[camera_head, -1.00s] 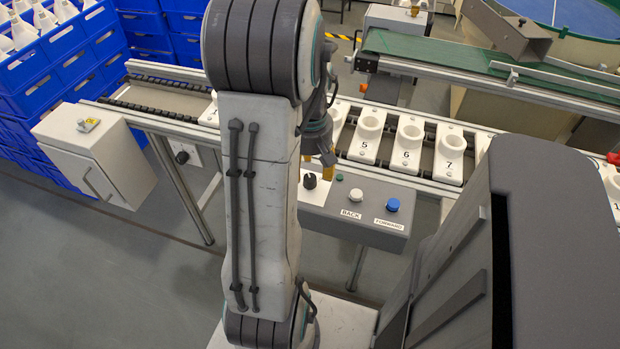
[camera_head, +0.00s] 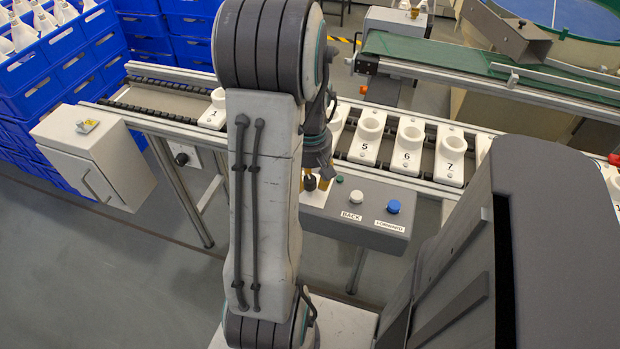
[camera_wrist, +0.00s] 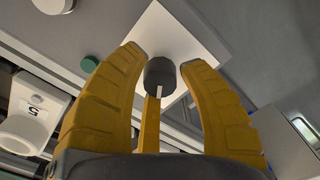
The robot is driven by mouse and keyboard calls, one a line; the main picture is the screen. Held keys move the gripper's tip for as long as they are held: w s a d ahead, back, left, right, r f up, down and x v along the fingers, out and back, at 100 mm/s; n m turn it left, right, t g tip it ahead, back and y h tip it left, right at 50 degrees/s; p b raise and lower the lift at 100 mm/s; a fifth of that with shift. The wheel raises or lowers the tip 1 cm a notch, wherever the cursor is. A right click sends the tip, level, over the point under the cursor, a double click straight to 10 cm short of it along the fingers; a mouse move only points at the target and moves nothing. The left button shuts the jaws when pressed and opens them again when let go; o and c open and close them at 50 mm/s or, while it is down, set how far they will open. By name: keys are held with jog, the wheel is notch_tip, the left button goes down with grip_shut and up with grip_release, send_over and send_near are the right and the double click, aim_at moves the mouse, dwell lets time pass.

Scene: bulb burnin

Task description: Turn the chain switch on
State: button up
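A black rotary knob (camera_head: 310,184) with a light pointer line stands on a white plate at the left end of the grey control box (camera_head: 352,232). In the wrist view the knob (camera_wrist: 160,75) lies between the yellow fingers, with its pointer line facing the bottom of the picture. My gripper (camera_head: 314,179) reaches down from above around the knob. In the wrist view my gripper (camera_wrist: 164,57) is open, with gaps visible between the outer fingers and the knob. Contact with the middle finger cannot be told.
A green button (camera_head: 339,179), a white BACK button (camera_head: 356,196) and a blue FORWARD button (camera_head: 394,206) sit right of the knob. Numbered white holders (camera_head: 408,145) stand on the conveyor behind. Another knob (camera_head: 181,158) is under the conveyor's left part.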

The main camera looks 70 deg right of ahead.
grip_shut()
jog(key=m, duration=0.7)
jog(key=shift+m, duration=0.3)
jog(key=m, duration=0.6)
jog(key=shift+a+b, duration=0.1)
jog(key=shift+b, duration=0.25)
jog(key=shift+m, duration=0.3)
